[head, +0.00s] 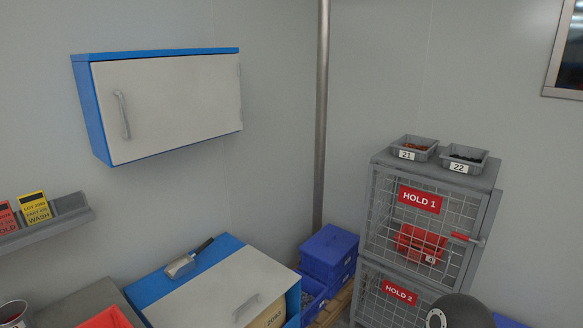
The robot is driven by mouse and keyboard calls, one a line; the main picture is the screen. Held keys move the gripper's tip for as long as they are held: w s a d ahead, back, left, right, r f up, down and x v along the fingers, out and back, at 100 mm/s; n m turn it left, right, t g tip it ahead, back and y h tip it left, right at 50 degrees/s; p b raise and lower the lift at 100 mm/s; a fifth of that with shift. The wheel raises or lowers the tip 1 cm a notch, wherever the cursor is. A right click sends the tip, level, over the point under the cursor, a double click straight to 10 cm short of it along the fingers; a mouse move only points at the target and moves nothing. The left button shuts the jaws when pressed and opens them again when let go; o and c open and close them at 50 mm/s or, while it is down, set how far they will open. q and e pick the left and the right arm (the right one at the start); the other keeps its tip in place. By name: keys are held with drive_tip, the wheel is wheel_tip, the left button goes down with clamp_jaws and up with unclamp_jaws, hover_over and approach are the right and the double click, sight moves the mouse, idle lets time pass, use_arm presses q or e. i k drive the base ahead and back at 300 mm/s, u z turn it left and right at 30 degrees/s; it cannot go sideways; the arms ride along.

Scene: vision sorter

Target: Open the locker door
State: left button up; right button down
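Two things here could be the locker. A wall cabinet (165,107) with a blue frame and a pale door hangs at the upper left; its door is shut, with a bar handle (122,115) near the left edge. A grey wire-mesh cage unit stands at the right, with an upper door labelled HOLD 1 (419,199) and a lower one labelled HOLD 2 (400,292). The upper mesh door looks shut, with a red-gripped handle (462,238) at its right side. A red bin (420,243) is behind the mesh. Neither gripper is in view.
Bins marked 21 (414,148) and 22 (463,158) sit on the cage. A low blue cabinet (215,285) bears a brush-like tool (189,259). Blue crates (329,254) stand beside it. A dark rounded part, seemingly my arm, hides the cage's lower right.

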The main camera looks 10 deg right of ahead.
sight(148, 107)
drive_tip(key=z, duration=0.05)
drive_tip(key=i, duration=0.95)
drive_tip(key=u, duration=0.05)
